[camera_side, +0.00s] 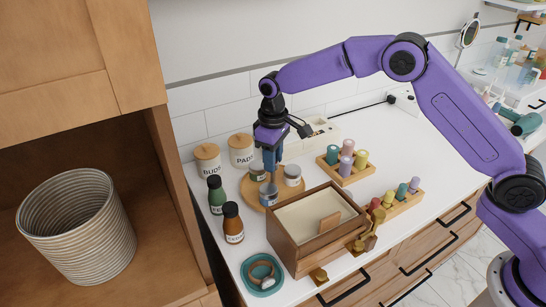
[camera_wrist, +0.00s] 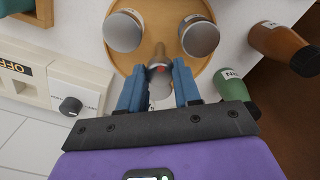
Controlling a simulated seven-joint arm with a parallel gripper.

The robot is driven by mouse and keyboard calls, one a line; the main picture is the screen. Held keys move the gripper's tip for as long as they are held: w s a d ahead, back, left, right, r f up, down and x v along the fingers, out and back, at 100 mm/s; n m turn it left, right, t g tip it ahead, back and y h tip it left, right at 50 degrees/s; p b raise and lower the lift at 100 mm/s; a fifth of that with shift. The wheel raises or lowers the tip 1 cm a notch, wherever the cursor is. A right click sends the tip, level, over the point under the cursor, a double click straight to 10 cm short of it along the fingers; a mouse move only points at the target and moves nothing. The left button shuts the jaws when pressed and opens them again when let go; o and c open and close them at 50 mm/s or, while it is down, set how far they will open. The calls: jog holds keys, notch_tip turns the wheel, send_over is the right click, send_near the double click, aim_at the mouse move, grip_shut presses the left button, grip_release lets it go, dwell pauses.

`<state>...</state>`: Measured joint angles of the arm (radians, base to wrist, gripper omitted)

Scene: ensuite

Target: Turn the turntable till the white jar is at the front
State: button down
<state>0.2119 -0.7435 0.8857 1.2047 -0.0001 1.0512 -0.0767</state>
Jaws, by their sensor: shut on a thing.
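The turntable is a round wooden tray (camera_side: 247,194) on the white counter, also at the top of the wrist view (camera_wrist: 158,15). Three grey-lidded jars stand on it. The palest, which looks like the white jar (camera_side: 292,176), is at its right; in the wrist view it is at upper left (camera_wrist: 122,32). A blue-grey jar (camera_side: 268,195) is at the front (camera_wrist: 199,37). Another jar (camera_side: 257,172) is at the back, mostly behind my fingers in the wrist view. My gripper (camera_side: 270,168) points down among the jars, shut on a small knob (camera_wrist: 158,67) near the turntable's middle.
Green (camera_side: 216,195) and brown (camera_side: 232,222) bottles stand close at the left, two lidded canisters (camera_side: 241,150) behind. A wooden box (camera_side: 290,253) is close at front right. A switch box (camera_wrist: 75,95) is behind.

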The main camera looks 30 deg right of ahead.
jog(key=shift+m, duration=2)
jog(key=shift+r+m, duration=0.1)
jog(key=shift+m, duration=2)
jog(key=shift+w+m, duration=0.1)
jog(key=shift+m, duration=3.8)
jog(key=c, duration=0.8)
grip_release()
